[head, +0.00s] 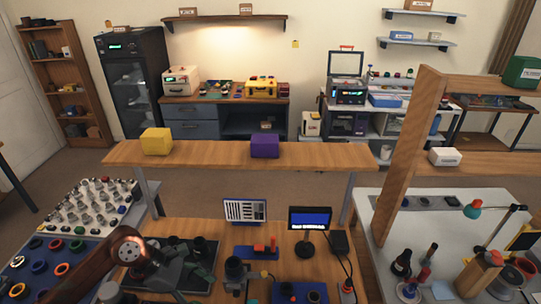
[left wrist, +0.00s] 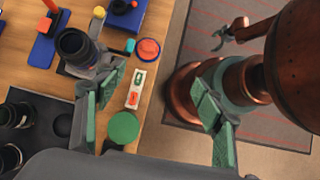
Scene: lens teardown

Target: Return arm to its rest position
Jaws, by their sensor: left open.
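My left arm (head: 90,265) is copper-coloured and reaches in at the lower left of the head view, over the left part of the bench. A green disc (left wrist: 123,127) and a white plate with red and green parts (left wrist: 135,90) show below between the fingers. My right gripper (left wrist: 230,36) shows small and far off at the top right; its jaw state is unclear.
A dark lens barrel (left wrist: 75,45) stands close beside the left finger. A dark tray (head: 195,270) holds lens parts. A small monitor (head: 310,220) stands farther back, below a wooden shelf (head: 205,155). The rug (left wrist: 200,40) beyond the bench edge is open floor beside my base.

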